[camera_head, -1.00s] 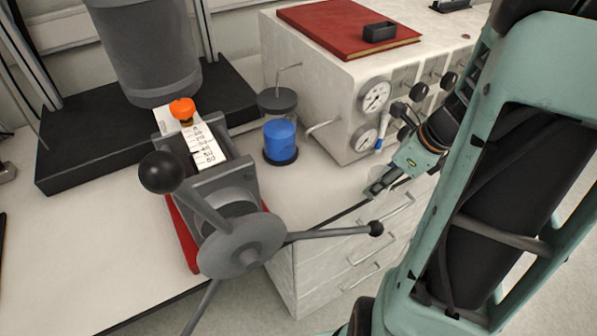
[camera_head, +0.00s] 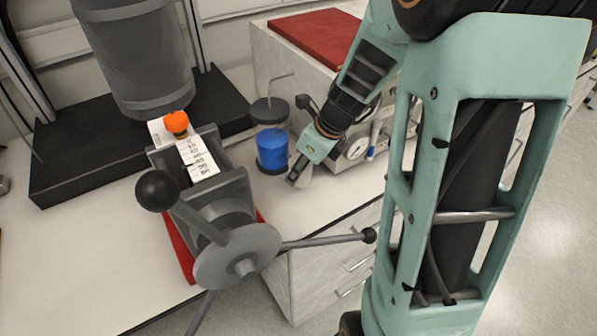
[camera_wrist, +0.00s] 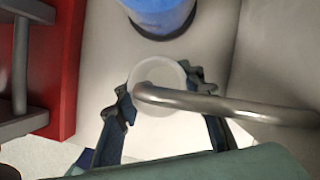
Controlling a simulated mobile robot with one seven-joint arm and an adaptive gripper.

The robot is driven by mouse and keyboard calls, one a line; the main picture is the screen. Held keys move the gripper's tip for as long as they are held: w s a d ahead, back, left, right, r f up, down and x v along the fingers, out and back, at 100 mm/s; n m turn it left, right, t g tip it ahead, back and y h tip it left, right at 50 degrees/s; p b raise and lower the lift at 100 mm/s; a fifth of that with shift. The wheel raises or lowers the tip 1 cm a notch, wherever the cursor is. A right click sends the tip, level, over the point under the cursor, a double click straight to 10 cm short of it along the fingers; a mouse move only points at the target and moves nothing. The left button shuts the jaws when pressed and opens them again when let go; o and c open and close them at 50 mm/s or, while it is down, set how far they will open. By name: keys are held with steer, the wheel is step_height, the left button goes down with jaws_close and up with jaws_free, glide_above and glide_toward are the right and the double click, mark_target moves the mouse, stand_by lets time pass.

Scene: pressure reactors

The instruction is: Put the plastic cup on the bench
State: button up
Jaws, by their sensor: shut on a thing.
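The plastic cup (camera_wrist: 158,72) is pale and translucent, seen from above as a round shape between the two fingers of my gripper (camera_wrist: 165,105) in the wrist view. My gripper is shut on it. A grey metal pipe (camera_wrist: 225,105) crosses in front of the cup, its end over the cup. In the head view my gripper (camera_head: 297,170) is low over the white bench (camera_head: 335,198), right of the blue-filled jar (camera_head: 272,150). The cup is mostly hidden there, and I cannot tell whether it touches the bench.
The jar also stands just beyond the cup in the wrist view (camera_wrist: 160,12). The white cabinet (camera_head: 285,65) with gauges is behind my gripper. A press with long levers (camera_head: 240,255) stands on a red base to the left. The bench's front edge is close.

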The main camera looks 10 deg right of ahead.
steer(key=shift+b+x, duration=0.3)
steer(key=shift+x, duration=0.5)
steer(key=shift+s, duration=0.1)
steer(key=shift+f, duration=0.2)
steer(key=o, duration=0.9)
steer(key=shift+o, duration=0.2)
steer(key=shift+d+r, duration=0.1)
steer(key=shift+r, duration=0.5)
steer(key=p+v, duration=0.3)
steer(key=v, duration=0.8)
steer(key=shift+s, duration=0.15)
